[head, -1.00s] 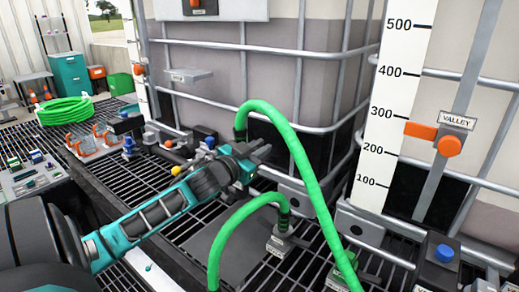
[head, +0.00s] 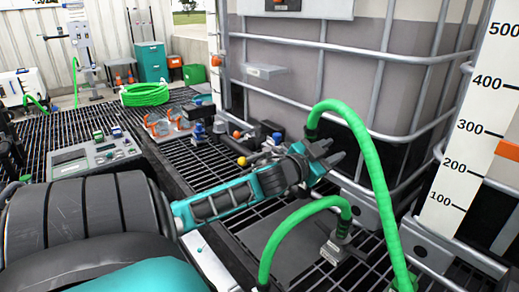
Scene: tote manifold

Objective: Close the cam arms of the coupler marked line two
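My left gripper (head: 331,153) reaches in from the left and hangs in front of the caged tank, just below the arch of a green hose (head: 372,165). Its two dark fingers look apart, with nothing seen between them. That hose's upper end (head: 311,128) goes down behind my gripper, so its coupling is hidden. A second, lower green hose (head: 290,222) ends at a grey coupler (head: 338,240) on the grating, with a small tag (head: 331,253) too small to read. Cam arms and a line two marking cannot be made out. My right gripper is not in view.
The caged tank (head: 400,75) stands behind, with a white level scale (head: 470,150) at right. Blue and yellow-knobbed fittings (head: 243,161) lie left of my gripper. A control panel (head: 95,153) and a coiled green hose (head: 153,94) are farther left. A dark flat plate (head: 285,245) lies on the grating.

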